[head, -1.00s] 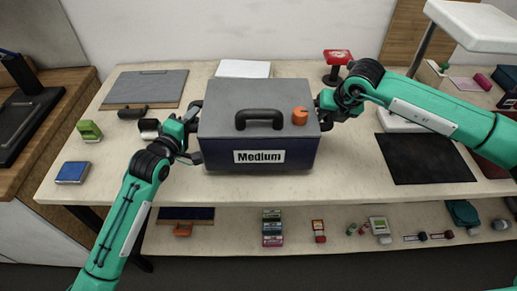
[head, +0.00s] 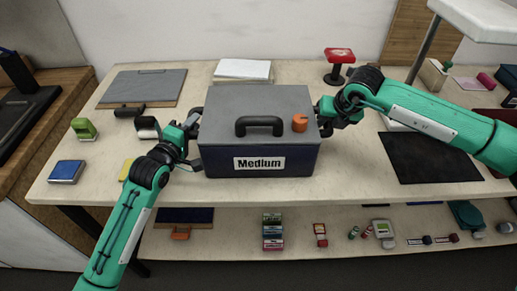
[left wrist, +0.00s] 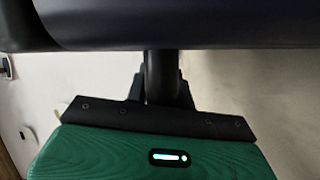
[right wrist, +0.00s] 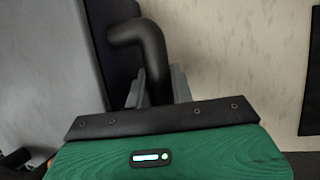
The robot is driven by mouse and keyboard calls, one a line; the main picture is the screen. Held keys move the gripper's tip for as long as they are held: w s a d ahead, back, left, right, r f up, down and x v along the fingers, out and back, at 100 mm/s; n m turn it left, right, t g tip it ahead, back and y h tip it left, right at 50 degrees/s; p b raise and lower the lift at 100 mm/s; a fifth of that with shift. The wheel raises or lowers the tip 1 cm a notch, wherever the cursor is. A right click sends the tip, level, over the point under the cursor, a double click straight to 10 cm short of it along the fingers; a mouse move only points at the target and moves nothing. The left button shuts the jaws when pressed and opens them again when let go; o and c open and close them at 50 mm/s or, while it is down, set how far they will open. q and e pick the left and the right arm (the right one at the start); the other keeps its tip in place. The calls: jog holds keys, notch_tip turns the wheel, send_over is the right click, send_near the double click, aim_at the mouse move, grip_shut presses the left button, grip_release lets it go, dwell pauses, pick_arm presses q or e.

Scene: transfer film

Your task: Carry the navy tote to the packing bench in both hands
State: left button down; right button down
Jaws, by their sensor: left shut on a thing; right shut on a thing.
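The navy tote (head: 220,162) is in the middle of the head view, over a pale bench (head: 345,185). It has a grey lid with a black top handle, an orange knob (head: 299,123) and a white "Medium" label. It looks level; whether its underside touches the bench I cannot tell. My left gripper (head: 194,128) is shut on a black side handle (left wrist: 160,72) at the tote's left. My right gripper (head: 322,114) is shut on the matching black side handle (right wrist: 143,45) at its right. The tote hides the bench top behind it.
A grey board (head: 140,88), a green stamp (head: 83,128) and a blue pad (head: 66,172) lie left of the tote. A white paper stack (head: 243,70) and a red-topped stand (head: 338,57) are behind. A black mat (head: 430,158) lies right. A lower shelf holds several small items.

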pick_arm(q)
jog(key=shift+d, duration=0.1)
pick_arm(e)
jog(key=shift+a, duration=0.15)
pick_arm(q)
jog(key=c, duration=1.4)
grip_release()
jog(key=shift+f, duration=0.2)
jog(key=shift+c, duration=0.2)
pick_arm(e)
jog(key=c, duration=1.4)
grip_release()
jog(key=shift+f, duration=0.15)
jog(key=shift+c, duration=0.2)
pick_arm(q)
jog(key=shift+o, duration=1.3)
jog(key=shift+s+r, duration=0.1)
jog(key=shift+s, duration=0.05)
pick_arm(e)
jog(key=shift+o, duration=1.2)
jog(key=shift+s, duration=0.15)
pick_arm(q)
jog(key=shift+s, duration=0.1)
pick_arm(e)
jog(key=shift+s, duration=0.1)
